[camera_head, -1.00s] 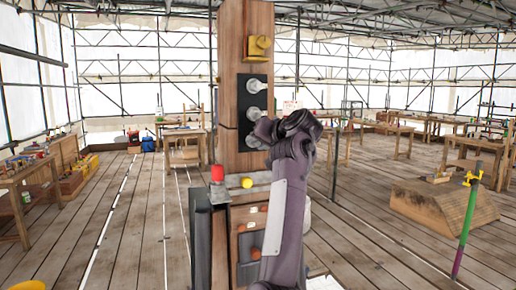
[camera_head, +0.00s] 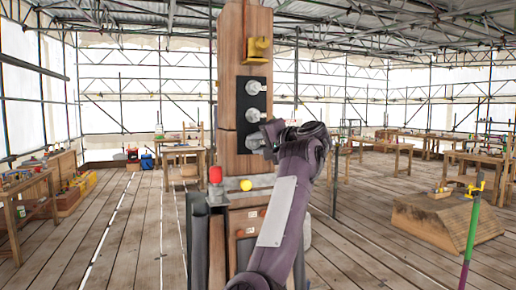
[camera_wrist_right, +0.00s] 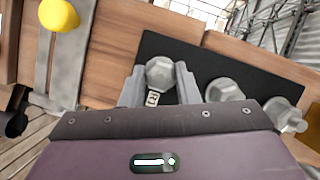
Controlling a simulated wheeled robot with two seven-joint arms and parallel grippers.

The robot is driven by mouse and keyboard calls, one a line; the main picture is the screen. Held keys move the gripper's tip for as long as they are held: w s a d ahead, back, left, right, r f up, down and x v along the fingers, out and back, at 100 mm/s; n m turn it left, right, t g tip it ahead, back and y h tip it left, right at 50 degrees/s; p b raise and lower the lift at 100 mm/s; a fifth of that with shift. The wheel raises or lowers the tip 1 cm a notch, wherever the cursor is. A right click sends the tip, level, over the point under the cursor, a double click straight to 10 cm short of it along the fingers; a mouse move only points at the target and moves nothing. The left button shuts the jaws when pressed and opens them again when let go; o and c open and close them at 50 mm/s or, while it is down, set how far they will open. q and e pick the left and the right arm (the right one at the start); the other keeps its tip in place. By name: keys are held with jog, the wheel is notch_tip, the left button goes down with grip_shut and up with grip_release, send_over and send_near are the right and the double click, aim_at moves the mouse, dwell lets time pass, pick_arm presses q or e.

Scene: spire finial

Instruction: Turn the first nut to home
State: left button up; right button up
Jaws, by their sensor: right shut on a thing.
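A wooden post (camera_head: 229,100) stands upright in the middle of the head view, with a black plate (camera_head: 241,97) on its face. The plate carries a column of grey hex nuts: a top one (camera_head: 254,88), a middle one (camera_head: 252,114) and a lowest one (camera_head: 254,142). My right gripper (camera_wrist_right: 160,80) is shut on the lowest nut, one finger on each side of it, as the right wrist view shows. A small marked tag (camera_wrist_right: 153,99) shows beside that nut. In the head view my right wrist partly covers it. My left gripper is not in view.
A yellow bracket (camera_head: 258,48) is fixed above the plate. A red cap (camera_head: 215,174) and a yellow knob (camera_head: 246,184) stand on the ledge below. A wooden block (camera_head: 447,217) and a green-purple pole (camera_head: 471,232) are at the right. Open plank floor surrounds the post.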

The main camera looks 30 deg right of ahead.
jog(key=shift+f, duration=0.2)
jog(key=o, duration=1)
jog(key=shift+r, duration=0.1)
jog(key=shift+c, duration=0.2)
jog(key=s+d+r+b, duration=0.1)
jog(key=s+b, duration=0.2)
jog(key=s, duration=0.4)
jog(key=shift+s, duration=0.3)
